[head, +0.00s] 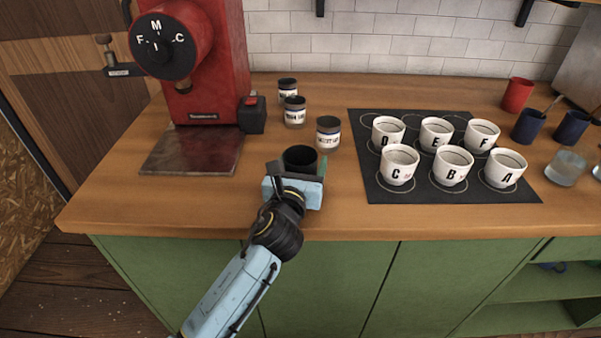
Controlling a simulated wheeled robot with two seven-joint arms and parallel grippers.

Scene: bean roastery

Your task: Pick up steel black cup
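A black cup (300,156) stands upright on the wooden counter near its front edge, left of the black mat. My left gripper (299,168) reaches in from the front, with one finger on each side of the cup. Its light blue body hides the cup's lower front. The fingers are apart by about the cup's width, and I cannot tell whether they press on it. My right gripper is not in view.
Labelled jars (328,134) stand just behind the cup. A red grinder (200,60) is at left. A black mat (450,192) holds several white lettered cups (399,166). Red and dark blue cups (528,126) and a glass (566,168) stand at right.

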